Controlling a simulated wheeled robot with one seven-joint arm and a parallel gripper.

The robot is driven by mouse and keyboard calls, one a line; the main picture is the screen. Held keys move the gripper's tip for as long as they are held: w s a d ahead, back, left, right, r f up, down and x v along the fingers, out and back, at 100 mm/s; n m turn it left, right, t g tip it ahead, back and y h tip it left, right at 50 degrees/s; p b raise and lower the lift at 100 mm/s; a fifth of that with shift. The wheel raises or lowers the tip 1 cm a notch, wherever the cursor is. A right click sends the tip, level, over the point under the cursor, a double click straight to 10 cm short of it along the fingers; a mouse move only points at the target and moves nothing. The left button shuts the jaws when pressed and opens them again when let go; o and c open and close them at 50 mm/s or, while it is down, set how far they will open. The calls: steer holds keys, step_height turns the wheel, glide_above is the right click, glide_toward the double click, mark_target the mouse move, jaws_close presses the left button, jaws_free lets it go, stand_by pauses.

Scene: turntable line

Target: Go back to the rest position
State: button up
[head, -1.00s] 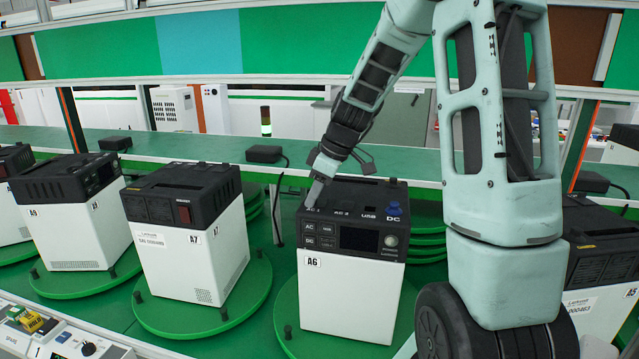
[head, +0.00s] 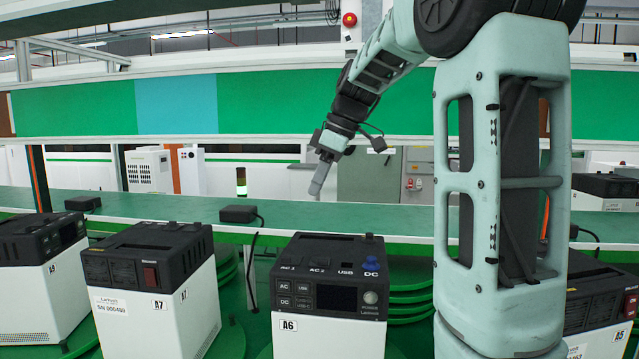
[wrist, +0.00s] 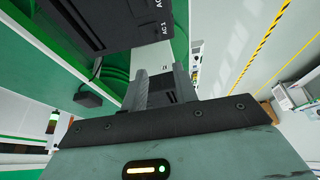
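My gripper (head: 317,188) hangs in the air above and behind the power unit A6 (head: 331,275), clear of its top. In the wrist view my gripper (wrist: 159,70) shows two grey fingers standing apart with nothing held between them. Unit A6 has a white body, a black top with labelled sockets and a blue knob by the DC mark; it stands upright, its lower part cut off by the picture edge. A black unit top (wrist: 108,20) also shows in the wrist view, beyond the fingertips.
Unit A7 (head: 152,275) and another unit (head: 45,260) stand to the left; unit A5 (head: 597,300) is partly behind my arm on the right. A green shelf (head: 190,208) with small black adapters (head: 238,214) runs behind. The air around the gripper is free.

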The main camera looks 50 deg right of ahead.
steer(key=shift+r, duration=0.2)
steer(key=shift+f, duration=0.1)
stand_by(0.4)
steer(key=a+f+g, duration=0.1)
steer(key=a+f, duration=0.3)
steer(key=a, duration=0.4)
steer(key=a+f+g+b, duration=0.1)
steer(key=a+f, duration=0.4)
steer(key=a, duration=0.3)
steer(key=a+f+g, duration=0.1)
steer(key=a+f, duration=0.3)
steer(key=a, duration=0.5)
steer(key=s+a+f+h, duration=0.1)
steer(key=s+a+f, duration=0.5)
steer(key=s, duration=0.3)
steer(key=s+a+f+n+g+b, duration=0.1)
steer(key=s+a+f, duration=0.5)
steer(key=s, duration=0.3)
steer(key=shift+s+a+n+h+b, duration=0.3)
steer(key=shift+s+a+h, duration=0.1)
steer(key=shift+a, duration=0.25)
steer(key=shift+f, duration=0.1)
